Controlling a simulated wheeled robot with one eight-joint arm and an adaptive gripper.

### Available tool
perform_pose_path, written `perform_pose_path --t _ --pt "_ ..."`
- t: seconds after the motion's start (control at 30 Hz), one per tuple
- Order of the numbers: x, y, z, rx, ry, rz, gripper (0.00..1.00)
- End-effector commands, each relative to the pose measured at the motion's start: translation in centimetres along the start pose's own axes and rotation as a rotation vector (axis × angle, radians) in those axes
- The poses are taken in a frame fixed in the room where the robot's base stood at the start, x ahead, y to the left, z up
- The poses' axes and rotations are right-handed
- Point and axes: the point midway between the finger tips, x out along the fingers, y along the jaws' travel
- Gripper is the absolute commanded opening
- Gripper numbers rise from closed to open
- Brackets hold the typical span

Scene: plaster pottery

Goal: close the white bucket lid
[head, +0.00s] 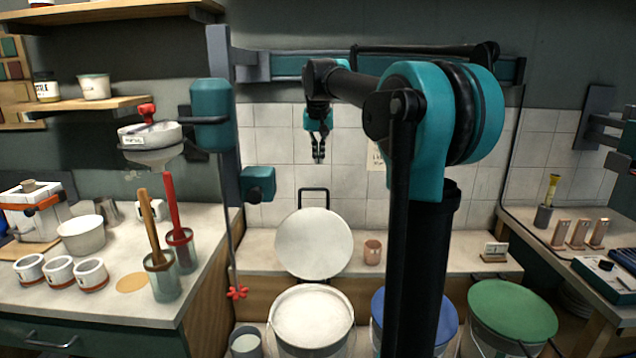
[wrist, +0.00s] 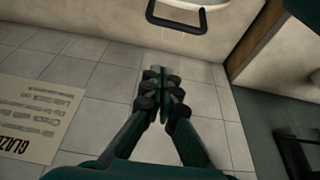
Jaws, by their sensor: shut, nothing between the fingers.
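The white bucket (head: 311,318) stands at the bottom middle of the head view, open and filled with pale material. Its round white lid (head: 314,243) is raised upright behind it, with a dark loop handle (head: 314,198) at the top. The handle also shows at the top of the wrist view (wrist: 178,22). My gripper (head: 318,158) hangs above the lid handle in front of the tiled wall, apart from the handle. In the wrist view its fingers (wrist: 160,92) are together with nothing between them.
A blue-lidded bucket (head: 440,318) and a green-lidded bucket (head: 512,310) stand to the right. A copper cup (head: 372,252) is on the ledge beside the lid. A vertical rod with a red knob (head: 237,293) is left of the white bucket. A poster (wrist: 32,118) hangs on the wall.

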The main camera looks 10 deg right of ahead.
Motion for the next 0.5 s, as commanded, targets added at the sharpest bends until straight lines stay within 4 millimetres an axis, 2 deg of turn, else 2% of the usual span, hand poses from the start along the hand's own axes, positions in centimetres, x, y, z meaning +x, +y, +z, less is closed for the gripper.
perform_pose_path --t 0.1,0.23,0.5 --pt "-0.5 -0.2 -0.7 0.004 0.0 0.002 0.0" --pt "0.5 -0.2 -0.8 0.005 0.0 0.002 0.0" --pt "5.4 -0.2 -0.8 0.005 0.0 0.002 0.0"
